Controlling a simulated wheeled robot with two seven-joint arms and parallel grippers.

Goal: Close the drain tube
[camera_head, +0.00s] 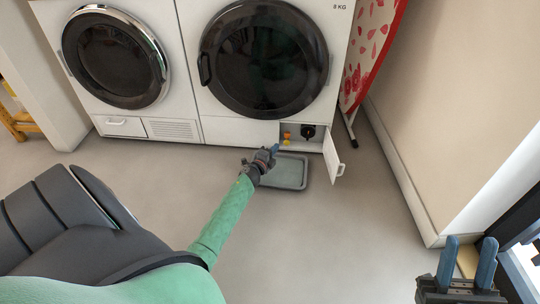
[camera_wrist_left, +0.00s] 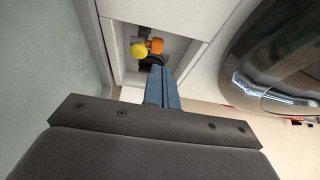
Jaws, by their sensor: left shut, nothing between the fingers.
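Low on the right-hand machine is an open compartment (camera_head: 297,128). Inside it are a small orange part (camera_head: 287,134) and a yellow part (camera_head: 285,142), with a round black part (camera_head: 308,131) to their right. In the left wrist view the orange part (camera_wrist_left: 156,45) and round yellow end (camera_wrist_left: 139,51) lie just beyond my fingertips. I cannot tell which belongs to the drain tube. My left gripper (camera_head: 275,147) is shut and empty in front of the compartment; its blue fingers (camera_wrist_left: 161,85) look apart from these parts. My right gripper (camera_head: 470,240) is open, far to the right.
The small white compartment door (camera_head: 333,155) stands open on the right side. A shallow grey tray (camera_head: 291,184) lies on the floor beneath my left gripper. A second machine (camera_head: 118,62) stands left. An ironing board (camera_head: 372,45) and wall (camera_head: 450,90) are right.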

